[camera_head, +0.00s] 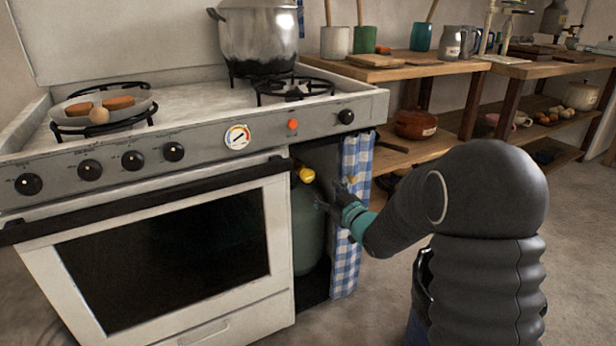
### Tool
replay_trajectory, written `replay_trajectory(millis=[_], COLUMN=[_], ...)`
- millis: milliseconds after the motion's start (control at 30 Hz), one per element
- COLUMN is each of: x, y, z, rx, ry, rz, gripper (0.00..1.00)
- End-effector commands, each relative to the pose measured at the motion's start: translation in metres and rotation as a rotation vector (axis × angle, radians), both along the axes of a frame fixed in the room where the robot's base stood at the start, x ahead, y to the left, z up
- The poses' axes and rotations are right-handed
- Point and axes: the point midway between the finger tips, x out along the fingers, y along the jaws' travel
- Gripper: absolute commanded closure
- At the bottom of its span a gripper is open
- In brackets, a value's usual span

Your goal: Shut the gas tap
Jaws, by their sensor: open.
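The gas tap, a yellow handle (306,174), sits at the top of a green gas cylinder (307,232) in the open bay at the right of the stove. My gripper (330,196) is in front of the bay, just below and to the right of the yellow handle. It is open and appears empty. Its fingers look apart from the handle, but the exact gap in depth is hard to tell. A blue and white checked curtain (345,268) hangs at the bay's right side, behind my gripper. The valve below the handle is partly in shadow.
The stove (220,115) carries a large pot (258,38) and a pan (75,108) with food. Its oven door (283,235) is shut, left of the bay. Wooden shelves (480,70) with pots and jars stand at the right. The floor (375,310) before the curtain is clear.

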Motion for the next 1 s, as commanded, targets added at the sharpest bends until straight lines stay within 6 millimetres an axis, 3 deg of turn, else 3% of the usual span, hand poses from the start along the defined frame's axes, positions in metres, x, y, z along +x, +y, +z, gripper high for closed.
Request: replay_trajectory(millis=[300, 500, 967, 1000], x=[0.049, 0.07, 0.079, 0.079], y=[0.034, 0.047, 0.053, 0.053], z=[0.0, 0.0, 0.0, 0.0], rx=[0.001, 0.001, 0.0, 0.0], ry=[-0.001, 0.0, 0.0, 0.0], rz=[0.0, -0.001, -0.002, -0.002], gripper=[0.33, 0.33, 0.33, 0.43])
